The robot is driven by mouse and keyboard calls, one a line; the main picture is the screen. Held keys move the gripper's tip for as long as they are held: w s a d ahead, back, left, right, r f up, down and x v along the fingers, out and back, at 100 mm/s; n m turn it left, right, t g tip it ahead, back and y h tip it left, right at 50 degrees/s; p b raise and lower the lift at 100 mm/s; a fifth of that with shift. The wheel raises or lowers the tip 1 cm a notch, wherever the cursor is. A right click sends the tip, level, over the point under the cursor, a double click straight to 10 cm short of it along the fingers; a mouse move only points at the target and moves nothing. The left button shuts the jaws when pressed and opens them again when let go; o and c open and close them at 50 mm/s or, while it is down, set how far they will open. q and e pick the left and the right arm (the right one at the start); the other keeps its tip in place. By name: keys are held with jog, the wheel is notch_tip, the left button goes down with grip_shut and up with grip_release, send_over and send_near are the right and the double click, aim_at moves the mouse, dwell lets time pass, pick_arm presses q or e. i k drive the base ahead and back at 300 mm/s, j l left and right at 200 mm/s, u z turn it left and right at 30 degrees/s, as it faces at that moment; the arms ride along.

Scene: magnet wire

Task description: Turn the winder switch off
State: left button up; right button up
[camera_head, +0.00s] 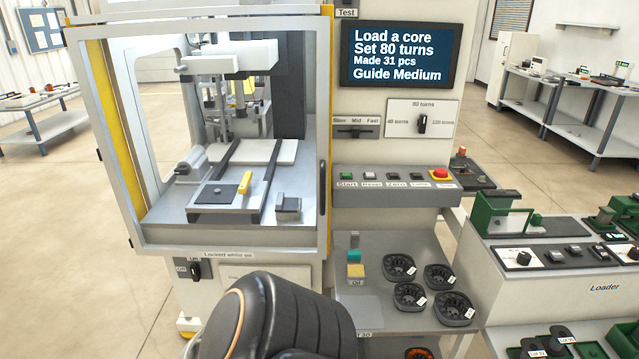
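The winder (213,130) is the large white and yellow cabinet at the left. Its switch (196,271) is a small black knob on the lower front panel, below the cabinet window. One label sits above the knob and an "Off" label sits to its left. The knob looks roughly upright, but it is too small to tell its setting surely. A black rounded link of my own arm with an orange line fills the bottom middle, right of the switch and apart from it in the picture. Neither gripper's fingers show.
The screen (402,54) reads "Load a core, Set 80 turns". A button row with a red stop button (440,174) is below it. A grey shelf (350,312) holds several black ring cores (399,267). A green loader bench (560,275) stands at the right.

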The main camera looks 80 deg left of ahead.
aim_at(194, 272)
jog(key=u, duration=3.1)
jog(key=i+l+u, duration=0.1)
jog(key=i+u, duration=0.15)
jog(key=i, duration=0.15)
jog(key=i+l+u, duration=0.15)
jog(key=i+u, duration=0.15)
jog(key=i, duration=0.1)
